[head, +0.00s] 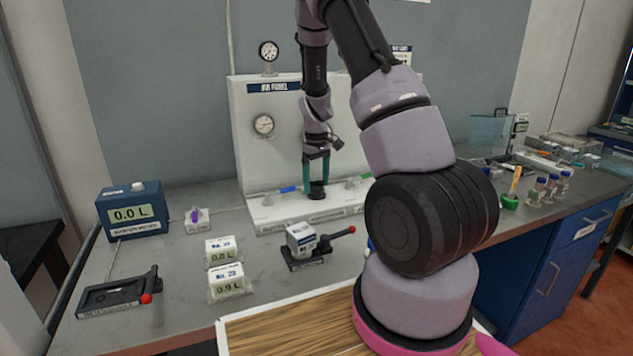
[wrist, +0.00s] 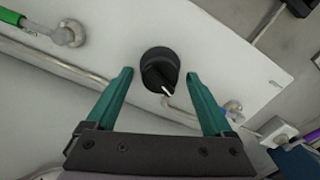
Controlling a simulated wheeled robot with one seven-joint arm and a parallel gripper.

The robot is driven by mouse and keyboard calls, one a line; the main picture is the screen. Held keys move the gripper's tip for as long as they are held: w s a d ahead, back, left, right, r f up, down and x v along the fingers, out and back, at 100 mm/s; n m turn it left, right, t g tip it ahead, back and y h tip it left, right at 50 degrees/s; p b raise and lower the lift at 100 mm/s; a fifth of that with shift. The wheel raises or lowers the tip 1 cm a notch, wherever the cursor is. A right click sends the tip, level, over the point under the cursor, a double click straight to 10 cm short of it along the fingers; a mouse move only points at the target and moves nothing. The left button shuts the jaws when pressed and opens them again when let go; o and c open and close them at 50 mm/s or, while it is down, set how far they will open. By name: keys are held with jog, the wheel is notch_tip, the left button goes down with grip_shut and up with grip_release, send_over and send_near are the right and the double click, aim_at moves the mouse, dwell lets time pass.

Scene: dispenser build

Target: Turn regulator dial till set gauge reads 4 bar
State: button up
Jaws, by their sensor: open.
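The regulator dial is a black round knob (wrist: 159,68) with a white pointer mark, on the white panel's base. In the head view the dial (head: 317,190) sits below my gripper (head: 316,158). My gripper's teal fingers are open. In the wrist view the fingertips (wrist: 159,75) stand one on each side of the dial with gaps, and I see no contact. Two round gauges show in the head view: one on top of the panel (head: 268,51) and one on its face (head: 263,124). Their readings are too small to tell.
The white panel (head: 245,180) stands at the back of the grey bench (head: 180,270). A blue meter box (head: 131,212) reads 0.0 L. Blue-handled (head: 288,189) and green-handled (head: 364,176) valves flank the dial. A black clamp with a red-tipped lever (head: 322,245) sits in front.

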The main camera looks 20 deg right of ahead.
grip_shut()
jog(key=c, duration=1.4)
grip_release()
jog(key=shift+o, duration=0.2)
jog(key=shift+m, duration=0.3)
jog(key=m, duration=1.2)
jog(key=shift+w+r, duration=0.1)
jog(key=shift+m, duration=0.4)
jog(key=o, duration=1.4)
jog(key=shift+c, duration=0.2)
